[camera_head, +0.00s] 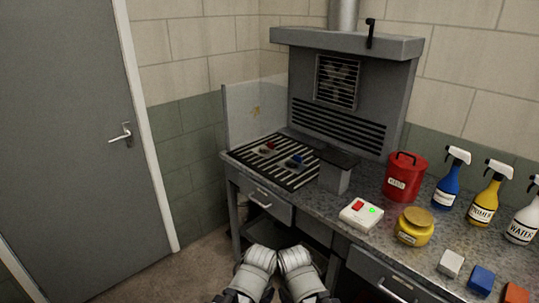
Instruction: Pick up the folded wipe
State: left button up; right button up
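My two arms show as white rounded links at the bottom middle, in front of the bench and well left of the blocks. No gripper fingers can be made out.
A slatted grille (278,161) lies under the hood (345,90). Open floor is at left.

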aim_at(450, 264)
jog(key=l+z, duration=0.2)
jog(key=z, duration=1.3)
jog(key=k+l, duration=0.05)
